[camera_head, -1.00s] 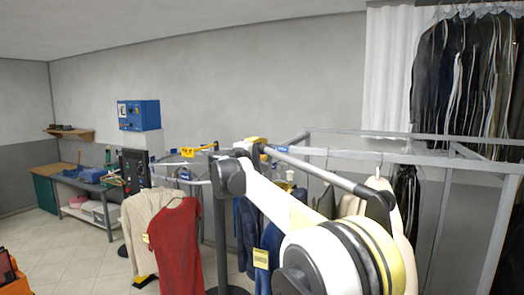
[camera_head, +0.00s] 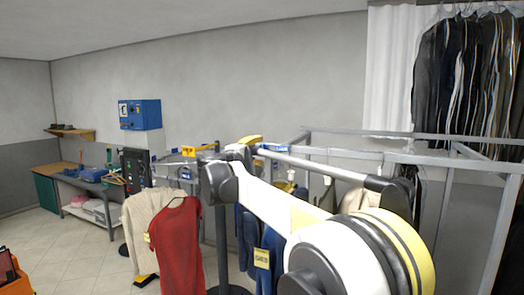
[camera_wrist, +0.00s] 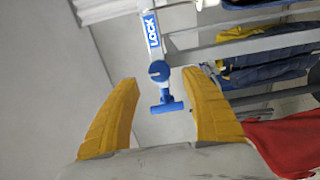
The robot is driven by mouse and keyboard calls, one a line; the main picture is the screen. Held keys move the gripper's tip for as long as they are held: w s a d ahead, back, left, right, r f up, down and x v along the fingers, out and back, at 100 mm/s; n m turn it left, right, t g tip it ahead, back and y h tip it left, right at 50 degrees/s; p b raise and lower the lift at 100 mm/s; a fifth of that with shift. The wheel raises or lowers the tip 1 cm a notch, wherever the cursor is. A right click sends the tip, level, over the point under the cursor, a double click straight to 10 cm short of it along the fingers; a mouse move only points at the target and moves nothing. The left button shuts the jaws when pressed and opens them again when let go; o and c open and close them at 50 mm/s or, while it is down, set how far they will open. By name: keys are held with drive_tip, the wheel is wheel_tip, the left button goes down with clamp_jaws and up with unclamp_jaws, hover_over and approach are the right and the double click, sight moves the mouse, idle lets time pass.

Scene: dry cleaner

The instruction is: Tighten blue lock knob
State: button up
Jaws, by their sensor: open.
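The blue lock knob (camera_wrist: 166,105) shows in the wrist view as a blue T-shaped handle below a round blue hub (camera_wrist: 158,71). A blue label reading LOCK (camera_wrist: 151,31) is on the pale bar above it. My gripper (camera_wrist: 160,84) has two yellow fingers spread wide, one on each side of the knob, with visible gaps; neither appears to touch it. In the head view, the yellow of my gripper (camera_head: 249,140) shows small at the far end of my arm, near the rail. The knob cannot be made out there.
A red garment (camera_head: 178,248) and a cream garment (camera_head: 145,225) hang on the rail left of my arm. Blue garments (camera_head: 270,262) hang below it. A grey metal frame (camera_head: 445,215) stands at right, with dark clothes (camera_head: 455,85) behind.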

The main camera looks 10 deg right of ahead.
drive_tip(key=v, duration=0.7)
drive_tip(key=shift+s, duration=0.1)
drive_tip(key=s+d+f+m+g+y+b, duration=0.15)
drive_tip(key=s+d+f+b, duration=0.25)
drive_tip(key=s+f+b, duration=0.45)
drive_tip(key=s+d+f+m+g+y+b, duration=0.1)
drive_tip(key=s+d+f+m+g+b, duration=0.25)
drive_tip(key=f, duration=0.75)
drive_tip(key=s+d+f+y+b, duration=0.1)
drive_tip(key=s+d+f+b, duration=0.4)
drive_tip(key=s+f, duration=0.45)
drive_tip(key=s+a+f+m+y+b, duration=0.1)
drive_tip(key=s+f+b, duration=0.5)
drive_tip(key=f, duration=0.6)
drive_tip(key=s+a+f+m+g+y+b, duration=0.1)
drive_tip(key=s+a+f+m+y+b, duration=0.1)
drive_tip(key=s+f+b, duration=0.4)
drive_tip(key=s+a+f+m+g+y+b, duration=0.1)
drive_tip(key=s+f+y+b, duration=0.3)
drive_tip(key=s+f, duration=0.7)
wheel_tip(320, 180, down, 8)
drive_tip(key=a+m+b, duration=0.1)
drive_tip(key=b, duration=0.1)
drive_tip(key=shift+m+b, duration=0.3)
drive_tip(key=shift+b, duration=0.05)
drive_tip(key=shift+a+r, duration=0.1)
drive_tip(key=shift+a, duration=0.05)
